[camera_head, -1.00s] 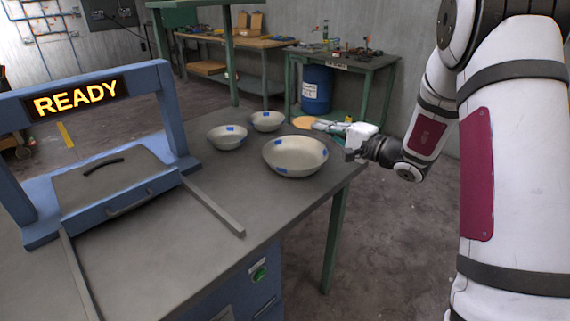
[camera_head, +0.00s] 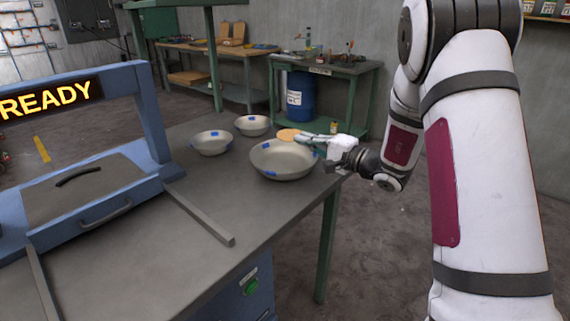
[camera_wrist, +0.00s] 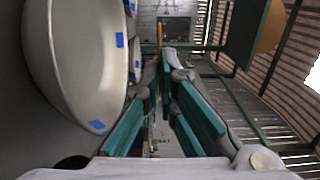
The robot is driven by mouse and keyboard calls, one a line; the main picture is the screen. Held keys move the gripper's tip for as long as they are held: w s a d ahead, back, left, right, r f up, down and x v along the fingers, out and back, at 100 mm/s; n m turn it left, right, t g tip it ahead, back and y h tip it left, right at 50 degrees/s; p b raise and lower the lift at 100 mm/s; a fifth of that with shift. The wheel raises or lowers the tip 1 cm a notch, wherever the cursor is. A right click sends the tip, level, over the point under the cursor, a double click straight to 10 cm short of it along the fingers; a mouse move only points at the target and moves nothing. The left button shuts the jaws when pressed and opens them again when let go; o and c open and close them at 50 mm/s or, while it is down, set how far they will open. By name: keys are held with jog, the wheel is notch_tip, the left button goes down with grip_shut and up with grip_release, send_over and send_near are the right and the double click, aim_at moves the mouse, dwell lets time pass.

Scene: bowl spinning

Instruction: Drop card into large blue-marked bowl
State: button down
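The large pale bowl with blue marks (camera_head: 282,163) stands on the grey table near its far right corner. In the wrist view it fills the left side (camera_wrist: 85,60), seen sideways. My gripper (camera_head: 308,138) reaches in from the right and looks shut on the card. The exact height above the rim is hard to tell.
Two smaller blue-marked bowls, one at left (camera_head: 211,144) and one behind (camera_head: 252,126), stand beyond the large bowl. A blue frame with a READY sign (camera_head: 45,98) and a metal bar (camera_head: 200,213) are at left.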

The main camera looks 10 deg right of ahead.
jog(key=c, duration=1.7)
grip_release()
jog(key=v, duration=1.2)
